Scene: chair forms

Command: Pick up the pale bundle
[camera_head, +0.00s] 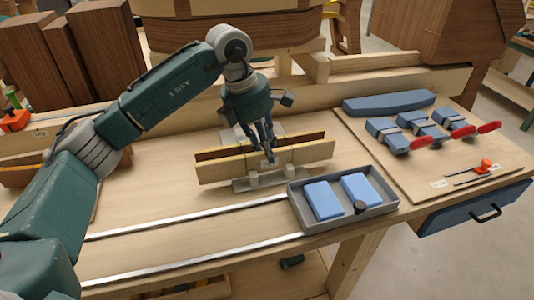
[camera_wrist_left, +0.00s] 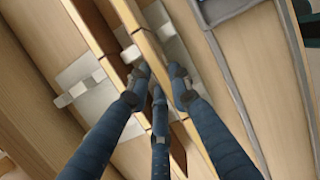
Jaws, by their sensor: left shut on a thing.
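The pale bundle (camera_head: 222,168) is a long, light wooden strip standing on edge across the bench, with a darker brown strip (camera_head: 220,152) close behind it. Grey metal fixtures (camera_head: 245,184) stand around its base. My left gripper (camera_head: 268,152) reaches down from above onto the middle of the bundle. In the left wrist view the fingers of my left gripper (camera_wrist_left: 160,82) straddle the top edge of the pale bundle (camera_wrist_left: 150,48) and are shut on it. The lower part of the bundle is hidden there by the fingers. My right gripper is not in view.
A grey tray (camera_head: 383,208) with two blue blocks stands just right of the bundle. Two metal rails (camera_head: 180,228) run along the bench front. A board (camera_head: 390,165) with blue blocks and red-handled tools lies at the right. The left middle of the bench is clear.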

